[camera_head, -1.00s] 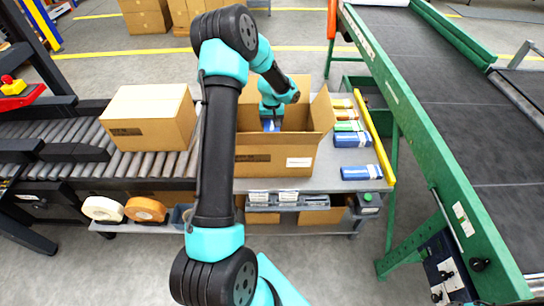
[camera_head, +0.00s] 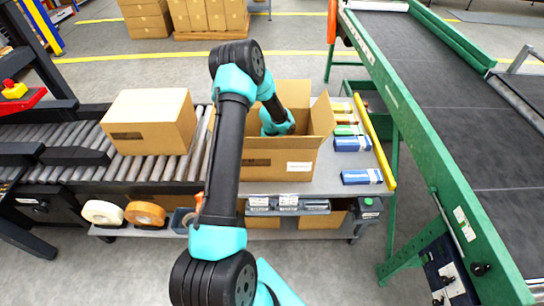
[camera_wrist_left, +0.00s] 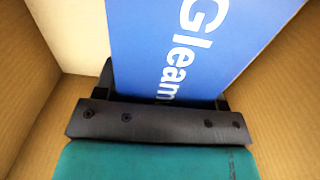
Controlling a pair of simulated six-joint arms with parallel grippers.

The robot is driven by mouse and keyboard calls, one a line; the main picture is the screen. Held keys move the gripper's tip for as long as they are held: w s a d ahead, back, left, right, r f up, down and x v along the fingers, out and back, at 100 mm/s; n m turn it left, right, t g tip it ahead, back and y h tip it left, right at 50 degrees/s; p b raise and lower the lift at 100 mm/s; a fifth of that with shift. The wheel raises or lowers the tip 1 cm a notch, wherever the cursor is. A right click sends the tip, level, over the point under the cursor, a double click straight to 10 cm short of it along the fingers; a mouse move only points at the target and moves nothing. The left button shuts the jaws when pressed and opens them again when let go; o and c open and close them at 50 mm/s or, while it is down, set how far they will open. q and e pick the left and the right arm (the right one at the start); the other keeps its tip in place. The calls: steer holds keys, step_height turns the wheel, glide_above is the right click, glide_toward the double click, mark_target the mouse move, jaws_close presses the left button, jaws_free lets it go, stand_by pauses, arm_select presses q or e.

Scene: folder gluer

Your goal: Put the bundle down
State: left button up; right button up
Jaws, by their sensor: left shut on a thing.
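The bundle (camera_wrist_left: 170,45) is a blue carton with white "Gleam" lettering, seen in the left wrist view inside an open cardboard box. My left gripper (camera_wrist_left: 165,97) is shut on it, with a dark finger at either side. Brown box walls stand close on both sides. The open box (camera_head: 277,163) stands on the grey bench in the head view. My left arm reaches down into it; its near wall hides the fingers and the bundle there. Whether the bundle touches the box floor, I cannot tell. My right gripper is not in view.
Several cartons, including a blue one (camera_head: 361,177), lie on the bench right of the box, beside a yellow rail (camera_head: 375,140). A closed box (camera_head: 150,122) sits on the roller conveyor (camera_head: 90,165) at left. A green-framed belt (camera_head: 440,80) runs along the right.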

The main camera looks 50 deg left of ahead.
arm_select(q)
steer(key=shift+f, duration=1)
steer(key=shift+f, duration=2.2)
steer(key=shift+f, duration=0.1)
steer(key=o, duration=1.1)
step_height(320, 180, up, 12)
steer(key=shift+r, duration=0.1)
